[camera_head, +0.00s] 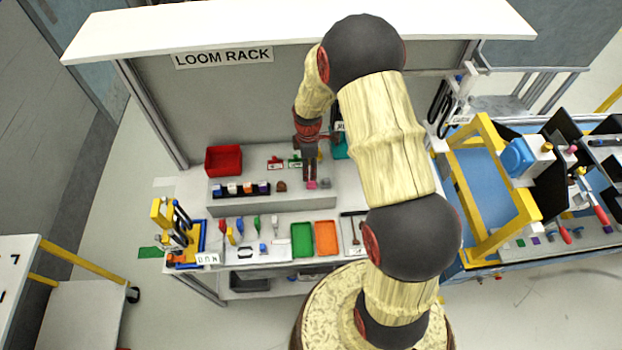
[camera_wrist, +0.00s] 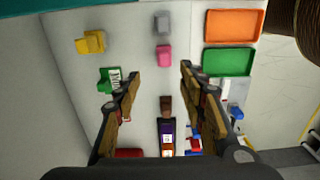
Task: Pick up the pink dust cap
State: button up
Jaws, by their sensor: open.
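The pink dust cap (camera_wrist: 164,56) lies on the raised grey shelf of the bench, between a grey piece and a brown piece. In the head view the pink cap (camera_head: 312,184) shows just below my gripper (camera_head: 311,172). In the wrist view my gripper (camera_wrist: 160,84) is open and empty. Its two fingers stand left and right, and the cap shows between and beyond their tips, not touched by them.
A grey piece (camera_wrist: 162,22) and a brown piece (camera_wrist: 166,106) are close to the cap. A yellow piece (camera_wrist: 90,42) and a green labelled piece (camera_wrist: 110,80) stand left. Green (camera_wrist: 229,62) and orange (camera_wrist: 234,25) trays lie right. A red bin (camera_head: 223,161) is farther left.

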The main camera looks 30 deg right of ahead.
aim_at(310, 182)
jog(key=f, duration=0.5)
jog(key=s+f, duration=0.1)
jog(key=f, duration=0.2)
jog(key=shift+d+p, duration=0.1)
jog(key=shift+p, duration=0.25)
jog(key=shift+c, duration=1.4)
jog(key=c, duration=0.6)
